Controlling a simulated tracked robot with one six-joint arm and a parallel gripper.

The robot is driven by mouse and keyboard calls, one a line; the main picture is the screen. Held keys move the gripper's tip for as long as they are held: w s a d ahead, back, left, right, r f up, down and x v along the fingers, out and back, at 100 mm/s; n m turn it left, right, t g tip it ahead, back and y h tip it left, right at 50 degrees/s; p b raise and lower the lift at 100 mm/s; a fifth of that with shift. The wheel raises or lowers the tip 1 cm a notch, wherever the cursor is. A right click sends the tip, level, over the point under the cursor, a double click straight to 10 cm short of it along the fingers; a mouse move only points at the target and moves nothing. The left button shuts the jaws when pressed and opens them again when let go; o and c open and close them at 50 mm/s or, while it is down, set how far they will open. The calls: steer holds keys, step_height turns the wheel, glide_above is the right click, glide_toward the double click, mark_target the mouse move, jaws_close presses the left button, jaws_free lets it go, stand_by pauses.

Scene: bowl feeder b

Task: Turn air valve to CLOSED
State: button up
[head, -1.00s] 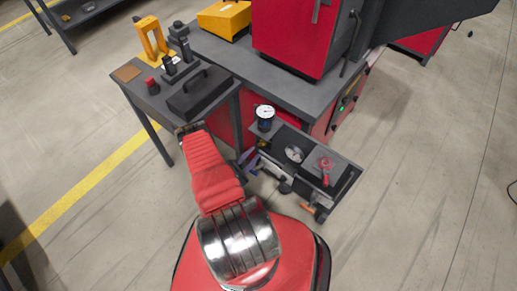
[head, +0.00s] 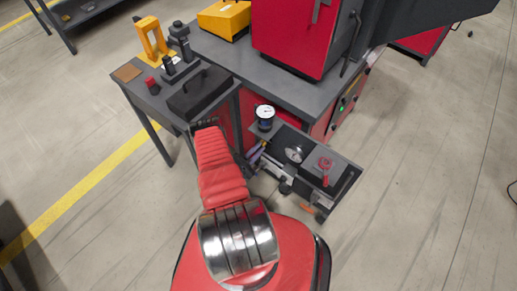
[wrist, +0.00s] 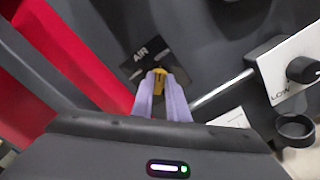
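The air valve shows in the wrist view as a small yellow handle (wrist: 160,80) in front of a dark plate (wrist: 150,58) lettered AIR. My gripper (wrist: 160,88) has two pale purple fingers, one on each side of the yellow handle at their tips. The gap between the fingers is narrow, and I cannot tell whether they press on the handle. Any CLOSED marking is not visible.
In the wrist view a white panel with a black knob (wrist: 303,69) marked LOW is at the right, with a dark ring (wrist: 295,130) below it. In the head view a gauge (head: 265,113) and a box with a red handle (head: 325,170) stand close to my gripper.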

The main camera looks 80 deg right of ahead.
jaws_close()
steer(key=shift+a+n, duration=0.1)
steer(key=shift+n, duration=0.2)
steer(key=shift+w+f+n, duration=0.1)
steer(key=shift+w+n, duration=0.05)
steer(key=shift+n, duration=4.15)
steer(key=shift+w+f+n, duration=0.1)
steer(key=shift+w+n, duration=0.05)
steer(key=shift+n, duration=4.15)
